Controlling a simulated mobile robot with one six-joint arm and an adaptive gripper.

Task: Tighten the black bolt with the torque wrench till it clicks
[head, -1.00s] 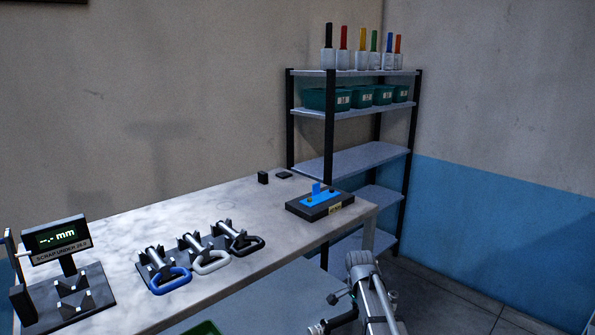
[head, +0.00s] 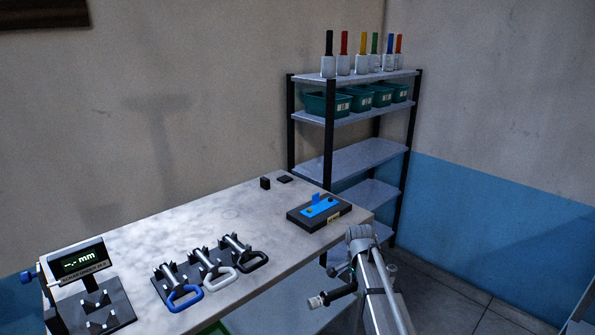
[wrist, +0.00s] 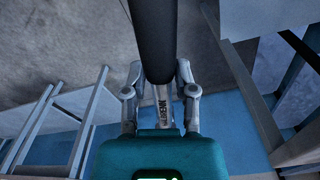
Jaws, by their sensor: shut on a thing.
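My gripper (wrist: 159,82) is shut on a long dark cylinder (wrist: 152,30), which looks like the torque wrench's grip. The cylinder runs up out of the wrist view; its far end is out of frame. In the head view, a black block (head: 332,220) with a blue plate (head: 320,206) sits on the far right of the bench. Small fasteners show on the plate, too small to tell which is the black bolt. The gripper's fingers are not clear in the head view, where my arm stands right of the bench, apart from the block.
On the bench (head: 255,222) are a rack with blue (head: 184,300), white (head: 222,283) and black (head: 256,262) handled gauges, and a display stand (head: 80,262). A shelf unit (head: 358,160) with green bins stands behind.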

